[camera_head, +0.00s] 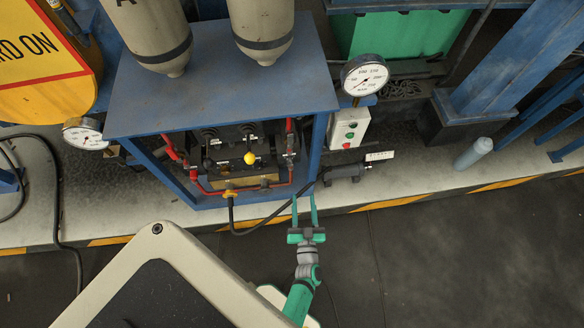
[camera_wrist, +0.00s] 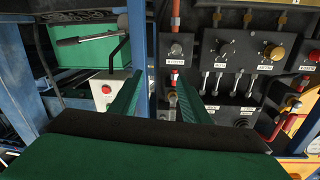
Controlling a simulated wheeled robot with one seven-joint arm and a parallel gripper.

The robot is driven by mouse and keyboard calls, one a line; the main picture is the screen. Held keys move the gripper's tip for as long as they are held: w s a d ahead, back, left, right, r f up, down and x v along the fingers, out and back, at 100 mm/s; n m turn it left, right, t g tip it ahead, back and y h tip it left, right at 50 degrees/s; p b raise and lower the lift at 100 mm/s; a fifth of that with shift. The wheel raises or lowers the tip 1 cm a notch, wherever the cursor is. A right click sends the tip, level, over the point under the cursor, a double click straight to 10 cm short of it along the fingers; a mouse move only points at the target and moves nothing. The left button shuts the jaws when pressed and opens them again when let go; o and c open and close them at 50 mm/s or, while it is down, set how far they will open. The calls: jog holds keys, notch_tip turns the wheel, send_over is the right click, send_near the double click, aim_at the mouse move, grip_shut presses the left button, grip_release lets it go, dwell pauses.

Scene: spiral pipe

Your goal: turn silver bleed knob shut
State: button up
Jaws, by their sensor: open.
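In the wrist view a small silver-grey round knob (camera_wrist: 176,48) sits on the dark panel, with a white label below it too small to read. It is just beyond the tip of the right-hand finger, and no finger is seen touching it. My gripper (camera_wrist: 158,76) is open, its two green fingers apart with nothing held between them. A second small metallic fitting (camera_wrist: 172,98) shows lower down, partly hidden by the right-hand finger. In the head view my gripper (camera_head: 304,198) is in front of the blue cabinet's lower right corner; I cannot make out the silver knob there.
A blue cabinet post (camera_wrist: 138,38) and a white button box (camera_wrist: 106,90) are to the left. A black hose (camera_head: 262,226) hangs near my gripper. Dark floor (camera_head: 450,260) is clear at right.

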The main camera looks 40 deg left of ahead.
jog(key=n+g+y, duration=0.1)
jog(key=g+y, duration=0.1)
send_near(291, 166)
jog(key=x, duration=0.8)
jog(key=shift+w+a+r, duration=0.2)
jog(key=shift+a+r, duration=0.05)
jog(key=shift+a, duration=0.1)
jog(key=c, duration=1)
